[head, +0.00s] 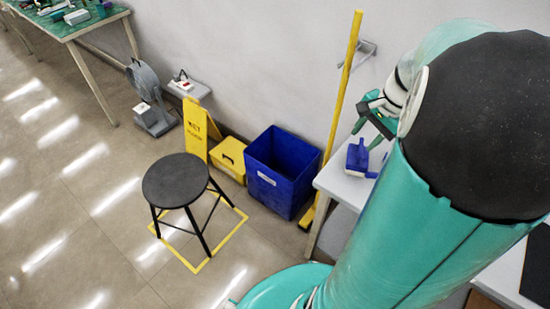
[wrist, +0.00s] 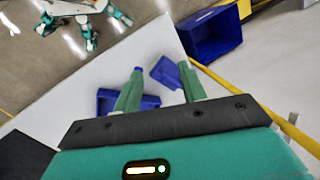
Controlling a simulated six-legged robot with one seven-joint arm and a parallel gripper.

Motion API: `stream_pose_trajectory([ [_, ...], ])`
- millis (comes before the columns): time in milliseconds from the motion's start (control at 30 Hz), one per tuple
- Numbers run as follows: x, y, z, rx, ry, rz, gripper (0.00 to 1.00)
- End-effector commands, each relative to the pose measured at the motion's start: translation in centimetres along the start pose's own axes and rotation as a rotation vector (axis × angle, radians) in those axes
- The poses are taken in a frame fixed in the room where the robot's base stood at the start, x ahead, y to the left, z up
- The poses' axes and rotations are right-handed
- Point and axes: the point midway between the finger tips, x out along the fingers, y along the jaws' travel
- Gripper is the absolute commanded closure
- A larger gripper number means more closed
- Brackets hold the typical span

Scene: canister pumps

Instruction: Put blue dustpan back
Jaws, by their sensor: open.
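The blue dustpan (head: 358,155) is on the white table, at the end near the blue bin. In the wrist view blue shows as a flat piece (wrist: 166,72) between the fingertips and a darker piece (wrist: 105,100) behind the left finger. I cannot tell whether these are one object or two. My gripper (head: 369,132) is open, with its green fingers pointing down over the blue pieces. In the wrist view its fingertips (wrist: 160,69) are well apart. The fingers hide part of the blue, and contact cannot be told.
The white table (head: 338,185) has a corner close by. Beside it stand a blue bin (head: 280,172) and a yellow pole (head: 345,85) against the wall. A black stool (head: 175,181) stands within yellow floor tape. A yellow box (head: 229,160) is further left. Open floor lies left.

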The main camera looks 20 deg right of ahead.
Motion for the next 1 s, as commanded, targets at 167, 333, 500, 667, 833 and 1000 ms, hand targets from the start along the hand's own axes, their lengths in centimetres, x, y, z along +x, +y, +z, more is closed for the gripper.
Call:
stream_pose_trajectory([
  [167,-2.1,-4.1,8.7,-0.378,0.092,0.020,0.59],
  [333,-3.5,-5.5,16.3,-0.723,0.177,0.012,0.59],
  [500,-4.7,-5.1,23.0,-1.057,0.260,-0.023,0.59],
  [667,-5.2,-4.0,27.1,-1.291,0.321,-0.062,0.59],
  [833,-5.3,-3.4,28.5,-1.383,0.346,-0.080,0.59],
  [1000,-5.3,-3.4,28.5,-1.385,0.346,-0.079,0.59],
])
